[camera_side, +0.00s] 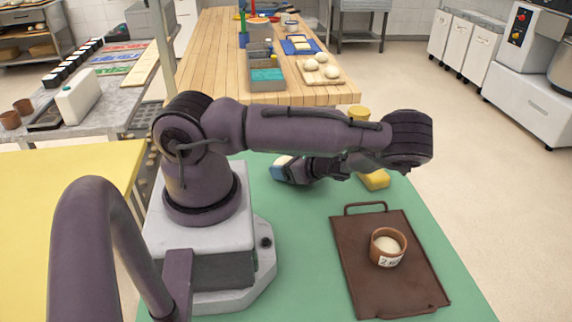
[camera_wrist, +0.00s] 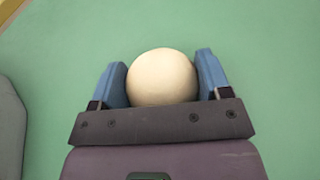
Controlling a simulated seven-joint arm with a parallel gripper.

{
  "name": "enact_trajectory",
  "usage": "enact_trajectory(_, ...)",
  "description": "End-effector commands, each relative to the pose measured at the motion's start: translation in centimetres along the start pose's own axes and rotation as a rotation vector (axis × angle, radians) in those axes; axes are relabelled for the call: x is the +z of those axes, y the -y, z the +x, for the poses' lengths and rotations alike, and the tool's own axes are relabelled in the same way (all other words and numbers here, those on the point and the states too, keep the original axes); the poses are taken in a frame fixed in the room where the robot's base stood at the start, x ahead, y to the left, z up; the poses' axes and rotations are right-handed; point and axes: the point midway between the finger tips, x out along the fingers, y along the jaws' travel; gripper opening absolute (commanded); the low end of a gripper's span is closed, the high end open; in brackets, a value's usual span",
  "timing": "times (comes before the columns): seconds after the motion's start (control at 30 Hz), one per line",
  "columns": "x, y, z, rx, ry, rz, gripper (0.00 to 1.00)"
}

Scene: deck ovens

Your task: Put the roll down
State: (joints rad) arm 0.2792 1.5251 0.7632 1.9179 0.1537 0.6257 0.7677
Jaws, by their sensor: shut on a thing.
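A round, pale cream roll (camera_wrist: 162,77) sits between the two blue fingers of my gripper (camera_wrist: 162,80) in the wrist view. The fingers press on its left and right sides, so the gripper is shut on it. Green table surface shows around the roll; I cannot tell from this view whether the roll touches it. In the side view my gripper (camera_side: 281,169) is low over the green table, near its back left part and close to my base. A small pale part of the roll (camera_side: 284,159) shows there; most of it is hidden.
A brown tray (camera_side: 358,247) holds a small brown pot (camera_side: 388,247) with pale contents and a label, at the right of the green table (camera_side: 310,272). A yellow block (camera_side: 375,180) lies behind the tray. Green table is bare between my base and the tray.

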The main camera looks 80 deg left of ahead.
Motion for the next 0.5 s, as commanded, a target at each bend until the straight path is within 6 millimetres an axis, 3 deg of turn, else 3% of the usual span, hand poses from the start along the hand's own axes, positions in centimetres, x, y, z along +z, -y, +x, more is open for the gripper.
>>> enact_trajectory(0.23,-0.1,0.0,0.07,0.0,0.0,0.0,0.48)
enact_trajectory(0.27,-0.08,0.0,0.05,0.0,0.0,0.0,0.78)
enact_trajectory(0.33,-0.06,0.0,0.04,0.0,0.0,0.0,0.94)
enact_trajectory(0.5,-0.05,0.0,0.03,0.0,0.0,0.0,0.96)
